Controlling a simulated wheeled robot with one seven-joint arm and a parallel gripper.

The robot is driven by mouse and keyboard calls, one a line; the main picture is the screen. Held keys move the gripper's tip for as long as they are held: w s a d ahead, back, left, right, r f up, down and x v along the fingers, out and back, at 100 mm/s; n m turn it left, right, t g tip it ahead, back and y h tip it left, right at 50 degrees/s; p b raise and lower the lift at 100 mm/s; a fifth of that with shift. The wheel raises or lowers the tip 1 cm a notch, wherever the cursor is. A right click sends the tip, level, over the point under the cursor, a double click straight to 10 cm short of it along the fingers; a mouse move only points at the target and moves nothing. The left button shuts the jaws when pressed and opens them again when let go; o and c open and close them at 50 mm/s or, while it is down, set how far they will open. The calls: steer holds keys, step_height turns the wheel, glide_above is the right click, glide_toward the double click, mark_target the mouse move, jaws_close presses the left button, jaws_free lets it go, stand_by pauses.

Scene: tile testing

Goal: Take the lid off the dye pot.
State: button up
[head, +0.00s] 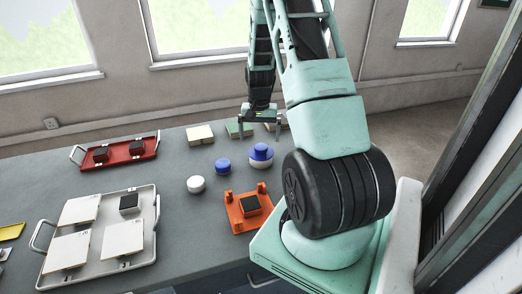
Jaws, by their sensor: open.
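A round pot (261,157), which I take to be the dye pot, stands on the grey table (160,262).
An orange holder (237,217) with a dark block stands in front of the pot. A red tray (122,162) and a large pale tray (115,262) are on the left.

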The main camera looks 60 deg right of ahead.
mark_target(261, 146)
steer(key=f, duration=0.1)
steer(key=f+p, duration=0.1)
steer(key=f, duration=0.1)
steer(key=f+p, duration=0.1)
steer(key=shift+s+f, duration=0.25)
steer(key=shift+s, duration=0.05)
steer(key=shift+f, duration=0.5)
steer(key=c, duration=0.9)
